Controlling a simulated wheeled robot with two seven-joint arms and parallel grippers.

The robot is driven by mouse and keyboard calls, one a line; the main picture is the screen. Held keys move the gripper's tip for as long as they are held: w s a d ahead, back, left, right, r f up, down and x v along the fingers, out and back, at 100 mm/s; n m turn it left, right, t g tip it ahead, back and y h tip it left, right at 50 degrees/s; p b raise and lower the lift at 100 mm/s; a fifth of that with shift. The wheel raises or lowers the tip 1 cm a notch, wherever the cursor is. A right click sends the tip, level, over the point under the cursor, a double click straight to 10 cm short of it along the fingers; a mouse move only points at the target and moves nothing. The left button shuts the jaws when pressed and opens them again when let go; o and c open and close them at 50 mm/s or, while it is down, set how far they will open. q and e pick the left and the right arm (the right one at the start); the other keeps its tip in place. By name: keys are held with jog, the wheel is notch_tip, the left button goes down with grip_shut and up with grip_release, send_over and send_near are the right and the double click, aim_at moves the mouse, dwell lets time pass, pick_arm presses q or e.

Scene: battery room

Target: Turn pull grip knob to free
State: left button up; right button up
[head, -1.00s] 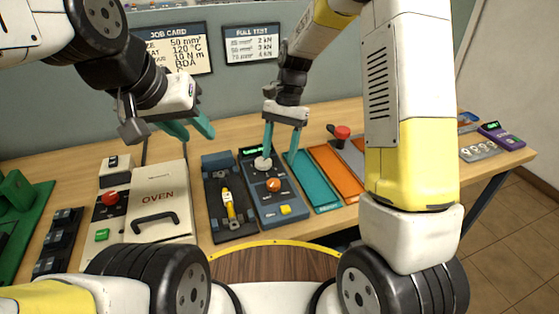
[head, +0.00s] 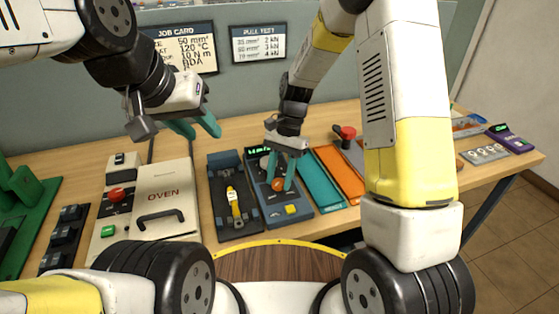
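The blue pull tester panel (head: 265,215) lies on the bench with a dark green-lit display, a pale knob (head: 265,162), an orange knob (head: 278,184) and a yellow button (head: 291,209). The panel's lettering is too small to read, so which knob is the grip knob is unclear. My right gripper (head: 280,184) points down over the panel with its teal fingers either side of the orange knob; whether they touch it cannot be told. My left gripper (head: 196,129) hangs empty above the bench behind the oven, its fingers apart.
A dark blue tray with a yellow-marked tool (head: 233,203) lies left of the panel. Further left is the oven (head: 165,196). Teal (head: 321,182) and orange (head: 340,173) trays lie to the right, with a red knob (head: 347,132) behind.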

grip_shut()
jog(key=shift+n, duration=0.4)
jog(key=n+h, duration=0.1)
jog(key=n, duration=0.3)
jog(key=shift+w+a+h, duration=0.1)
jog(key=shift+a+h, duration=0.05)
jog(key=shift+h, duration=0.25)
jog(key=n, duration=0.2)
jog(key=n+h, duration=0.1)
jog(key=n, duration=0.1)
jog(key=shift+a+h, duration=0.15)
jog(key=shift+h, duration=0.15)
jog(key=n, duration=0.2)
jog(key=n+h, duration=0.1)
jog(key=n, duration=0.2)
jog(key=shift+a+t+h, duration=0.1)
jog(key=shift+t+h, duration=0.2)
jog(key=shift+t, duration=0.1)
jog(key=shift+n+t+h, duration=0.4)
jog(key=shift+n+t, duration=0.2)
jog(key=shift+n, duration=1.4)
jog(key=o, duration=0.5)
grip_release()
jog(key=shift+s, duration=0.2)
